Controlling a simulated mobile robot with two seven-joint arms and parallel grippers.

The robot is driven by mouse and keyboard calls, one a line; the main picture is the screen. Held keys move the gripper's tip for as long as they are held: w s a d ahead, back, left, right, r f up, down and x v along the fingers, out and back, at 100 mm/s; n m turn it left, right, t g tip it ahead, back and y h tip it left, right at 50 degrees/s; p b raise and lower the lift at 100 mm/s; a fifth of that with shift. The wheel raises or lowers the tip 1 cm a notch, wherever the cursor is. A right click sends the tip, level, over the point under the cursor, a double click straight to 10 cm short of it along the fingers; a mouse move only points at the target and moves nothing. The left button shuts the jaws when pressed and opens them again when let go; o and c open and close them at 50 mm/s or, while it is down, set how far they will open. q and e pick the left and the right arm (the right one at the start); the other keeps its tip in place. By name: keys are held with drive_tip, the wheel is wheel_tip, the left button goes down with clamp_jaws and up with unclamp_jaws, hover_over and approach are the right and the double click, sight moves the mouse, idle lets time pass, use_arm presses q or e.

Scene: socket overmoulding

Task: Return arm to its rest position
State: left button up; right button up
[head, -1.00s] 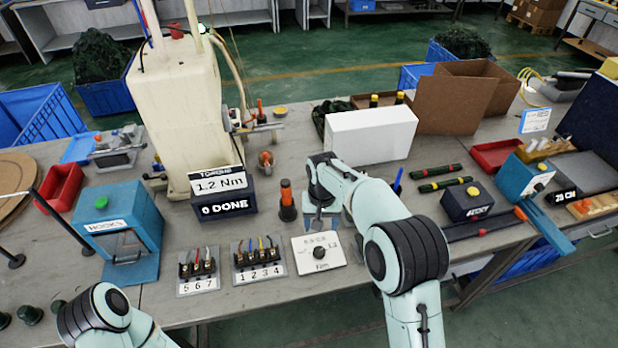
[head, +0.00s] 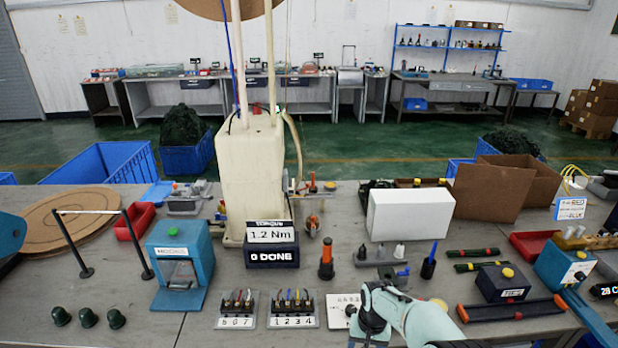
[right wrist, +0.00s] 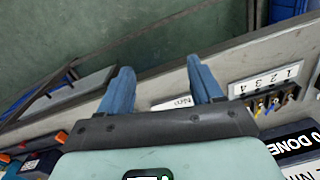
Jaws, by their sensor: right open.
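My right arm (head: 415,318) reaches in from the bottom of the head view, low over the front of the bench. In the right wrist view, my right gripper (right wrist: 162,86) is open, with its two blue fingers wide apart and nothing between them. A white dial card (head: 338,312) lies beside the arm in the head view, partly covered by it. The card also shows beyond the fingers in the right wrist view (right wrist: 172,103). My left gripper is not in view.
Terminal blocks (head: 292,309) and (head: 237,309) sit left of the arm. A blue HOOKS box (head: 178,258), an orange-and-black driver (head: 326,260) and a torque display (head: 270,245) stand on the bench. A dark box (head: 503,283) and red-ended bar (head: 515,309) lie to the right.

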drive_tip(key=s+d+f+y, duration=0.1)
drive_tip(key=s+f, duration=0.3)
drive_tip(key=f, duration=0.4)
drive_tip(key=s+f+y, duration=0.1)
drive_tip(key=s+f, duration=0.3)
drive_tip(key=f, duration=0.4)
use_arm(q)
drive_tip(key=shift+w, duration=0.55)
use_arm(e)
drive_tip(key=s+a+f+m, duration=0.1)
drive_tip(key=s+f, duration=0.2)
drive_tip(key=s, duration=0.8)
drive_tip(key=s+a+f+m+y, duration=0.1)
drive_tip(key=s+a+f, duration=0.1)
drive_tip(key=s, duration=0.8)
drive_tip(key=shift+s+f, duration=0.35)
drive_tip(key=shift+f, duration=0.35)
